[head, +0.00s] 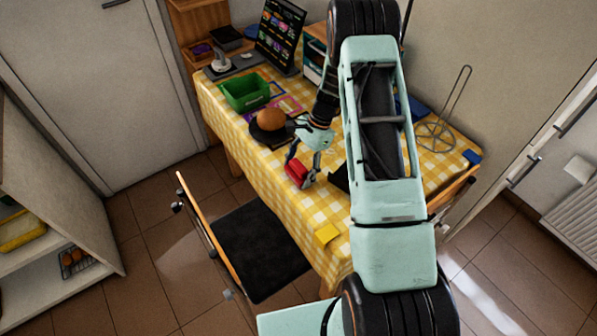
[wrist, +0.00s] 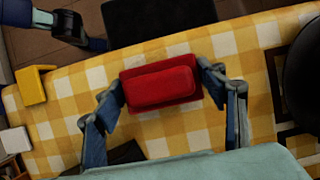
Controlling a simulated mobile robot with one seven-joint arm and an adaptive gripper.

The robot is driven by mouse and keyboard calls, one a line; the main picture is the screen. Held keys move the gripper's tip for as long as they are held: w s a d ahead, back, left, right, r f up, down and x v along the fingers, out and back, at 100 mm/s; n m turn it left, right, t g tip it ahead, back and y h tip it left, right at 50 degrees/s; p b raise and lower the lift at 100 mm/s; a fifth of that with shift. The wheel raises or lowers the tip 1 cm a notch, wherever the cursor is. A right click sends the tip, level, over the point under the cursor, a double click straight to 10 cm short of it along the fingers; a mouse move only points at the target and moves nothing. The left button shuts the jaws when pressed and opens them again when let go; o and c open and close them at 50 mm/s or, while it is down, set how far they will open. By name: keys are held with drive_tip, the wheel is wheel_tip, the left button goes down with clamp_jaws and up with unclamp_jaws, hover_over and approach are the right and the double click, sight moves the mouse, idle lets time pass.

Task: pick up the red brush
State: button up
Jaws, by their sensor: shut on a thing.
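The red brush (head: 297,172) is near the front edge of the table with the yellow checked cloth. It shows as a red block in the wrist view (wrist: 160,86), lying across between my fingertips. My gripper (head: 303,167) reaches down over it, and its two fingers (wrist: 163,88) press on the brush's two short ends. My gripper is shut on the brush. I cannot tell whether the brush touches the cloth or is just above it. Its underside is hidden.
A dark plate with an orange ball-like thing (head: 270,119) and a green bin (head: 246,91) stand behind the brush. A yellow block (head: 327,234) lies near the front corner. A chair with a black seat (head: 250,252) stands before the table. A wire stand (head: 436,134) is at right.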

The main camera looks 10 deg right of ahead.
drive_tip(key=shift+r, duration=0.15)
drive_tip(key=shift+r, duration=1.2)
drive_tip(key=s+d+r+b, duration=0.1)
drive_tip(key=s+d+r, duration=0.1)
drive_tip(key=s+r, duration=0.3)
drive_tip(key=s+d+r+b, duration=0.1)
drive_tip(key=s+d+r, duration=0.2)
drive_tip(key=s+r, duration=0.2)
drive_tip(key=s, duration=0.3)
drive_tip(key=shift+d+r, duration=0.2)
drive_tip(key=shift+d, duration=0.15)
